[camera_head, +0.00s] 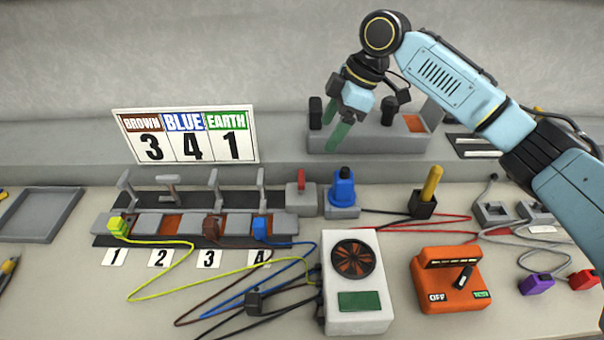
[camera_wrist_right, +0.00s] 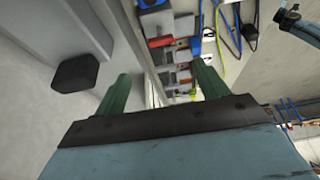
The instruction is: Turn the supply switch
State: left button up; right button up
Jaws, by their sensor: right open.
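A grey box with a red lever (camera_head: 301,190) stands right of the terminal row; I take it as the supply switch, though no label shows. The lever looks upright. It seems to show in the right wrist view as a red part on grey (camera_wrist_right: 159,41). An orange unit (camera_head: 445,285) marked OFF and TEST, with a black knob, sits at the right front. My right gripper (camera_head: 345,122) is open and empty, green fingers pointing down above the back ledge, behind and right of the red lever. It also shows in the right wrist view (camera_wrist_right: 163,85).
A grey block with black knobs (camera_head: 413,123) is on the ledge by my right gripper. A blue-topped part (camera_head: 342,190), a yellow-handled part (camera_head: 428,187) and a white fan box (camera_head: 354,285) stand nearby. Wires run from terminals (camera_head: 190,225). An empty tray (camera_head: 40,215) is at left.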

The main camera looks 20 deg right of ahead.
jog(key=f, duration=0.1)
jog(key=b, duration=0.1)
send_over(303, 177)
jog(key=d, duration=0.3)
notch_tip(303, 177, down, 7)
jog(key=shift+s+a+b+x, duration=0.15)
jog(key=shift+b+x, duration=0.1)
jog(key=shift+x, duration=0.95)
jog(key=shift+s+a+b+x, duration=0.15)
jog(key=shift+b+x, duration=0.1)
jog(key=shift+x, duration=0.95)
pick_arm(q)
jog(key=shift+w+a+f, duration=0.2)
jog(key=shift+a+f, duration=0.35)
jog(key=shift+w+a+f, duration=0.15)
jog(key=shift+a+f, duration=0.35)
pick_arm(e)
jog(key=shift+r, duration=0.1)
